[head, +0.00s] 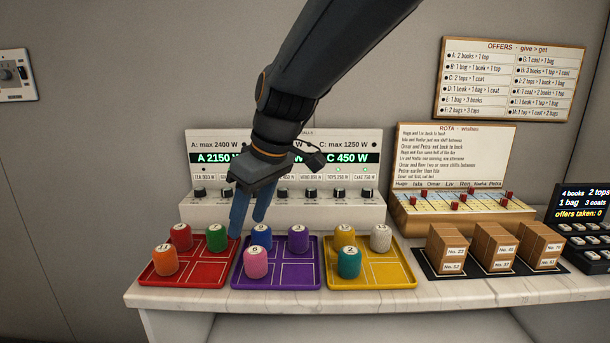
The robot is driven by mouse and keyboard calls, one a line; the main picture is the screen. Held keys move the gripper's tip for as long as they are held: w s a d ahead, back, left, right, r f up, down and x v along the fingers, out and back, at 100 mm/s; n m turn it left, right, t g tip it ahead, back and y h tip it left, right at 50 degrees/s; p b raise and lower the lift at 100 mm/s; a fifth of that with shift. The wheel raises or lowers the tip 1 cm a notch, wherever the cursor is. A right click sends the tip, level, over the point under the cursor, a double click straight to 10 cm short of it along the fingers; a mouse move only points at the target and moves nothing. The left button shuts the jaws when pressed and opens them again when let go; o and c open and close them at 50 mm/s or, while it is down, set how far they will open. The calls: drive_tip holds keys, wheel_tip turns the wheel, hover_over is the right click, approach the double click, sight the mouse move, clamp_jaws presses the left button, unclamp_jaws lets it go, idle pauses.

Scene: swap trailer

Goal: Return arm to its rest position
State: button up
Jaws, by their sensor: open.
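A white power panel (188,150) stands at the back of the counter, with a green display reading A 2150 W and C 450 W. A row of small black knobs runs along its lower front, with a left knob (199,193) and a right knob (367,193) at the ends. The labels above the knobs are tiny, and I cannot tell which one is the band knob. My gripper (249,222) points down in front of the panel's left-middle part. Its blue fingers are apart with nothing between them. My arm hides the display's middle and some labels and knobs.
Red (205,275), purple (292,275) and yellow (375,275) trays with numbered pegs lie in front of the panel. A rota board (455,155), brown boxes (447,250) and a dark keypad unit (585,225) stand to the right. An offers board (510,80) hangs above.

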drive_tip(key=s+d+f+m+g+h+p, duration=0.1)
drive_tip(key=s+d+f+m, duration=0.25)
drive_tip(key=d, duration=0.55)
drive_tip(key=s+d+f+m+h+p, duration=0.1)
drive_tip(key=s+d+f+m+h, duration=0.3)
drive_tip(key=d, duration=0.6)
drive_tip(key=s+d+f+m+g+y+p, duration=0.1)
drive_tip(key=s+d+f+m, duration=0.3)
drive_tip(key=s+d, duration=0.4)
drive_tip(key=d+f, duration=0.1)
drive_tip(key=d, duration=0.2)
drive_tip(key=shift+s+d+f+m, duration=0.15)
drive_tip(key=shift+s+f+m, duration=0.2)
drive_tip(key=shift+f, duration=0.05)
